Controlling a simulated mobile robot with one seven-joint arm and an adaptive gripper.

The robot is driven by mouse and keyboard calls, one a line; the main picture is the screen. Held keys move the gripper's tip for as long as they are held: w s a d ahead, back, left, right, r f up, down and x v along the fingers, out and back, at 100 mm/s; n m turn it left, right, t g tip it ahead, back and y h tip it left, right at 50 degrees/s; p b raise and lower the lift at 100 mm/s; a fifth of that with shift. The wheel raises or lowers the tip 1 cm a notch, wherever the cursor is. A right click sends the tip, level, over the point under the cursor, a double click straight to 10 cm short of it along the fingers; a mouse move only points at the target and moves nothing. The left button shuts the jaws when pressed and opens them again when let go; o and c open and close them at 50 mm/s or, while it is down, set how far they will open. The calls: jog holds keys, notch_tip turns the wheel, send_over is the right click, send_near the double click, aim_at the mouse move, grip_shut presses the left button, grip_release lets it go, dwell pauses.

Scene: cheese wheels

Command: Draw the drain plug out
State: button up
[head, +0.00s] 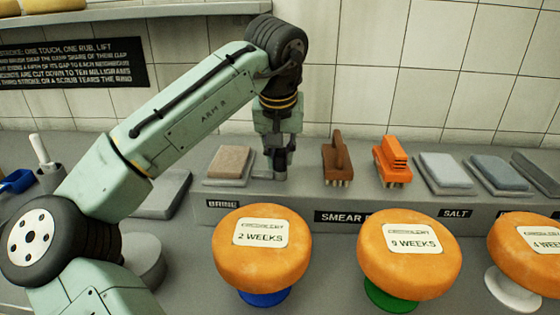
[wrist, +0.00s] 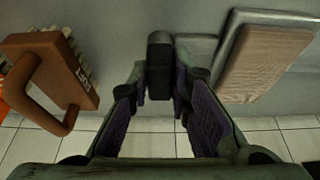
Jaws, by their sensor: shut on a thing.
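My gripper (head: 277,148) points down at the grey raised ledge, between the tan block and the brown brush. In the wrist view its two fingers (wrist: 159,82) close on a dark, block-like piece, which I take for the drain plug (wrist: 160,60).
A tan block on a grey tray (head: 211,182) sits close left of my gripper. A brown brush (head: 338,160) and an orange brush (head: 391,160) stand to the right. Orange cheese wheels, one being the 2 weeks wheel (head: 262,265), stand in front on coloured stands.

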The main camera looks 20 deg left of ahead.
grip_shut()
jog(key=shift+r, duration=0.2)
jog(key=shift+r+p, duration=2.05)
jog(key=shift+r, duration=0.1)
jog(key=shift+r+p, duration=0.35)
jog(key=shift+r, duration=1.15)
